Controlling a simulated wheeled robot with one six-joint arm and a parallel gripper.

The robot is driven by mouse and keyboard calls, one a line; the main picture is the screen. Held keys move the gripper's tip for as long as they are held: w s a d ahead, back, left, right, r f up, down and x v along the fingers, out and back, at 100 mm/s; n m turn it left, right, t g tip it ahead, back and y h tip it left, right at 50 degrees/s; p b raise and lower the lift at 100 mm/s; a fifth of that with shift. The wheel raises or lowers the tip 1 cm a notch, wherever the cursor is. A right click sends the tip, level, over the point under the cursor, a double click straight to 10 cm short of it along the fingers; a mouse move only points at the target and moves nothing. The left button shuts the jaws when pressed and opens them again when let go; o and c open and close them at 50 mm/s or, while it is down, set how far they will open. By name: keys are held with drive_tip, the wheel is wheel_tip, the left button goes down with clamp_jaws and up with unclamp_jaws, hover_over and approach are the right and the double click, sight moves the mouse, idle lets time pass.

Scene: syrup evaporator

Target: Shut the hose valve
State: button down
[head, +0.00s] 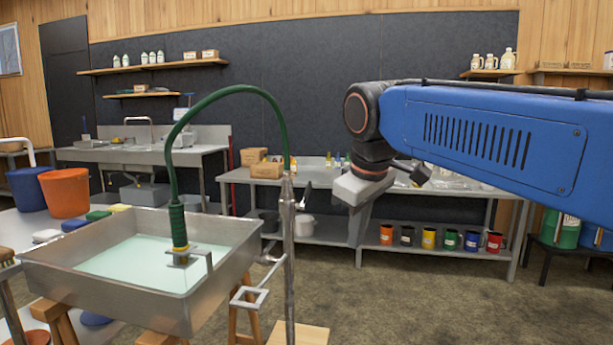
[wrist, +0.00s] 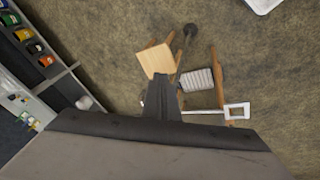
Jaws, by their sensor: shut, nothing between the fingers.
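A green hose (head: 236,90) arcs from the top of a thin metal standpipe (head: 288,240) down into a steel pan (head: 200,310) of pale liquid. A small metal lever (head: 304,194) sticks out near the pipe's top. I cannot tell which part is the valve handle. My gripper (head: 357,238) is shut and empty, pointing down to the right of the pipe, apart from it in the head view. Its fingers show in the wrist view (wrist: 160,92).
A wooden stool (head: 298,334) stands by the pipe's foot; its top shows in the wrist view (wrist: 157,60). Behind is a steel bench (head: 450,191) with several coloured cans on its lower shelf. An orange bucket (head: 65,192) stands at left.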

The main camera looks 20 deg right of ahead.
drive_tip(key=w+a+r+n, duration=0.3)
drive_tip(key=w+r, duration=0.5)
drive_tip(key=r, duration=0.4)
drive_tip(key=n+h, duration=0.1)
drive_tip(key=n, duration=0.2)
approach(309, 184)
drive_tip(key=shift+g, duration=0.4)
drive_tip(key=x, duration=0.6)
drive_tip(key=shift+a+f, duration=0.3)
drive_tip(key=shift+f, duration=0.05)
drive_tip(key=shift+w+d+f, duration=0.25)
drive_tip(key=shift+w+f, duration=0.2)
drive_tip(key=shift+f, duration=0.1)
drive_tip(key=shift+w+d+f, duration=0.25)
drive_tip(key=shift+w+f, duration=0.15)
drive_tip(key=shift+f, duration=0.15)
